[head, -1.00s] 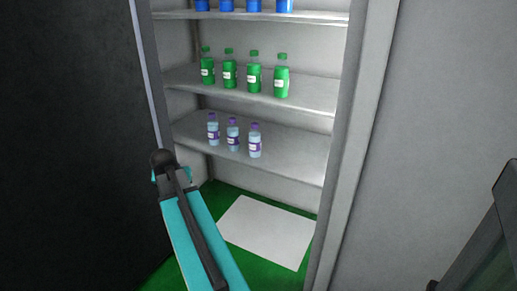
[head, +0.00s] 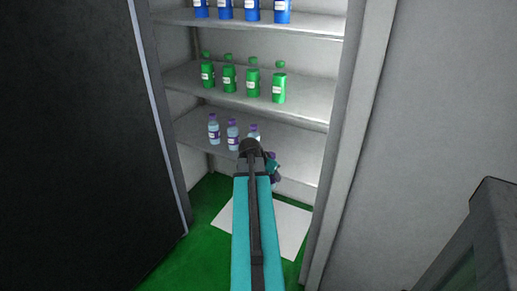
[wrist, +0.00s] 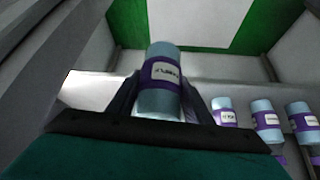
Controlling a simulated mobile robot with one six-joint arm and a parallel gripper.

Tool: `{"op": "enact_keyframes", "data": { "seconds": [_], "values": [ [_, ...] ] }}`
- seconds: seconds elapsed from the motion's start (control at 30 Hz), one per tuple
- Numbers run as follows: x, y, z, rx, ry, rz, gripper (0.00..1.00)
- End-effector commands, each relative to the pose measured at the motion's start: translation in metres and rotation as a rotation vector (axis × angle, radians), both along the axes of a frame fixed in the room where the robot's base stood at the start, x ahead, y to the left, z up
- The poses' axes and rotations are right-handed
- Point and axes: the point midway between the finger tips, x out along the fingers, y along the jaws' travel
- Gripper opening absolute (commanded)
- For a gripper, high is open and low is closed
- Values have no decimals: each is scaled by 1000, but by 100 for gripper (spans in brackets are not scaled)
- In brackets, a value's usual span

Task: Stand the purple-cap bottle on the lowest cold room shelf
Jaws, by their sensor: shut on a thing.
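My gripper (head: 273,170) is in front of the lowest cold room shelf (head: 302,152), right of its middle, largely hidden behind my arm in the head view. In the wrist view my gripper (wrist: 160,98) is shut on a pale blue bottle (wrist: 163,68) with a purple label band. The bottle's cap cannot be made out there. Three similar purple-cap bottles stand on the lowest shelf: one at left (head: 213,130), one in the middle (head: 233,136) and one at right (head: 254,130), partly covered by my arm. I cannot tell whether the held bottle touches the shelf.
Green bottles (head: 253,84) stand on the shelf above and blue bottles (head: 252,10) on the one above that. The right door frame (head: 336,150) and a dark panel (head: 80,130) at left bound the opening. The lowest shelf's right part looks clear.

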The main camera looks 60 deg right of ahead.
Motion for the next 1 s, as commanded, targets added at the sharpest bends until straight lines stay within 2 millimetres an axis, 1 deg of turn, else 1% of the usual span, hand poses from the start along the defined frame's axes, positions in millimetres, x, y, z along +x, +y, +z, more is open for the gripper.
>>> {"op": "enact_keyframes", "data": {
  "seconds": [0.03, 0.1, 0.2, 0.57, 0.67, 0.77, 1.0],
  "values": [
    [-10, -5, 4, -2, 1, -22, 12],
    [-20, -9, 4, -3, -1, -44, 12],
    [-27, -12, 4, -5, 0, -61, 12],
    [-28, -13, 3, -6, -1, -64, 12],
    [-28, -15, 3, -6, -1, -64, 12],
    [-28, -22, 4, -6, -1, -64, 12],
    [-32, -52, 4, -7, -1, -64, 12]
  ]
}}
